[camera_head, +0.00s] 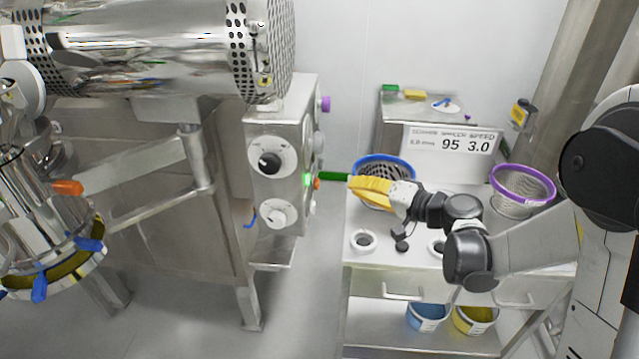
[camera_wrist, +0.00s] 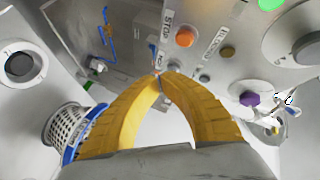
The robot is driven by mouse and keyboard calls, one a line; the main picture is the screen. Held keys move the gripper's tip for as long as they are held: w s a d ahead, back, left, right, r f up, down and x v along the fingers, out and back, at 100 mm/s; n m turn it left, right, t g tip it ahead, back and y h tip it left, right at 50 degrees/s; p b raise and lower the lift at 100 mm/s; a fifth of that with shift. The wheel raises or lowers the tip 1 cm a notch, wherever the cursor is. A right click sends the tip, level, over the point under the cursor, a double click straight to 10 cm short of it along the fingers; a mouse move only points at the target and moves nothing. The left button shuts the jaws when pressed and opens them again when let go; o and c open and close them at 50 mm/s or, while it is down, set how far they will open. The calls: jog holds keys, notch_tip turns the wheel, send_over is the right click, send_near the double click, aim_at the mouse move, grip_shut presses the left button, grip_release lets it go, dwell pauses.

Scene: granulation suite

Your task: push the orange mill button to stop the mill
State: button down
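The orange button (camera_wrist: 185,37) shows in the wrist view on a grey panel, beside a white label reading STOP. In the head view an orange button (camera_head: 317,184) sits on the right side of the steel control box (camera_head: 277,165), near a lit green spot. My gripper (camera_head: 350,182) has yellow fingers and points left toward that side, with a gap between. In the wrist view the fingertips of my gripper (camera_wrist: 157,77) meet with nothing visible held, and the orange button lies above and right of them. Contact with the panel is not visible.
A purple knob (camera_wrist: 249,99) and other controls are near the orange button. Below my arm is a white cart (camera_head: 362,270) with a blue-rimmed basket (camera_head: 402,164) and a purple-rimmed basket (camera_head: 523,187). A green bar (camera_head: 334,176) shows near my fingertips. Floor shows between machine and cart.

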jog(key=shift+w+a, duration=0.1)
jog(key=shift+a, duration=3)
jog(key=shift+a+b, duration=0.3)
jog(key=shift+a, duration=0.2)
jog(key=shift+d, duration=0.9)
jog(key=shift+d, duration=0.1)
jog(key=d, duration=0.5)
jog(key=shift+b, duration=0.35)
